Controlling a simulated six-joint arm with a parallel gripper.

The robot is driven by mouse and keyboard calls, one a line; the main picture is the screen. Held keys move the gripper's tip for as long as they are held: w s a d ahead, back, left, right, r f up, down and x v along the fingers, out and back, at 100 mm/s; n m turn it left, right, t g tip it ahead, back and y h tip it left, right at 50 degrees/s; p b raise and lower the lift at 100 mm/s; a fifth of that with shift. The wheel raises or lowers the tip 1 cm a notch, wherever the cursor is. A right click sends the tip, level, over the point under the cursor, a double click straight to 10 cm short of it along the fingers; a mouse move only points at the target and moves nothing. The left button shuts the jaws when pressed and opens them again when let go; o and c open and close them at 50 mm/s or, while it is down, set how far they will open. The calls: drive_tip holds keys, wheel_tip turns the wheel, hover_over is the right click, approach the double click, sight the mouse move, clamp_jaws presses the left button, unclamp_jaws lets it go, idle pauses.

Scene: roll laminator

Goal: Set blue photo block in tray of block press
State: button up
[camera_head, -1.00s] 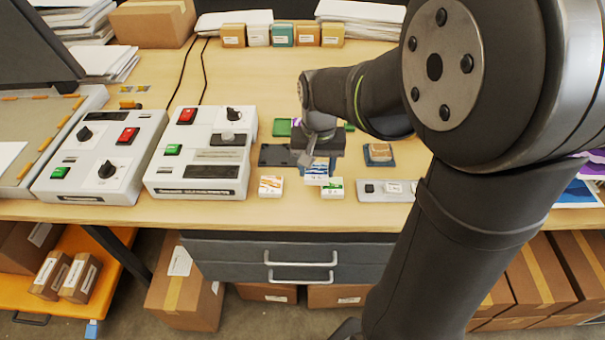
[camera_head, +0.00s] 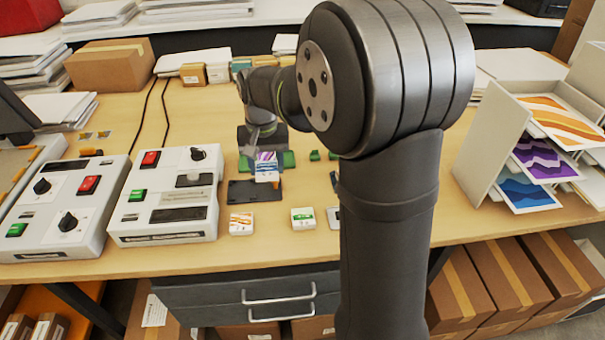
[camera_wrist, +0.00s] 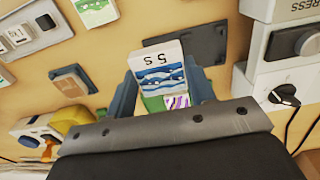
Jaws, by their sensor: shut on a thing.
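The blue photo block (camera_wrist: 160,68) has a white label edge and a blue wave picture. My gripper (camera_wrist: 163,90) is shut on it in the wrist view, with a blue-grey finger on each side. In the head view the block (camera_head: 267,173) hangs below my gripper (camera_head: 264,150), above or just behind a dark flat plate (camera_head: 241,191). The plate also shows in the wrist view (camera_wrist: 205,42). A purple patterned piece (camera_wrist: 177,101) shows behind the held block, near green parts (camera_head: 289,159). I cannot tell which part is the press tray.
A white control unit (camera_head: 165,195) with knobs stands left of the plate. An orange-patterned block (camera_head: 241,223) and a green-patterned block (camera_head: 303,218) lie near the front edge. A white rack (camera_head: 490,140) with prints stands at right. Bare table lies right of my arm.

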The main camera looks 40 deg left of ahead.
approach(243, 191)
drive_tip(key=shift+f, duration=2.95)
drive_tip(key=shift+f, duration=0.35)
drive_tip(key=o, duration=0.7)
drive_tip(key=shift+r, duration=0.15)
drive_tip(key=shift+r, duration=1.4)
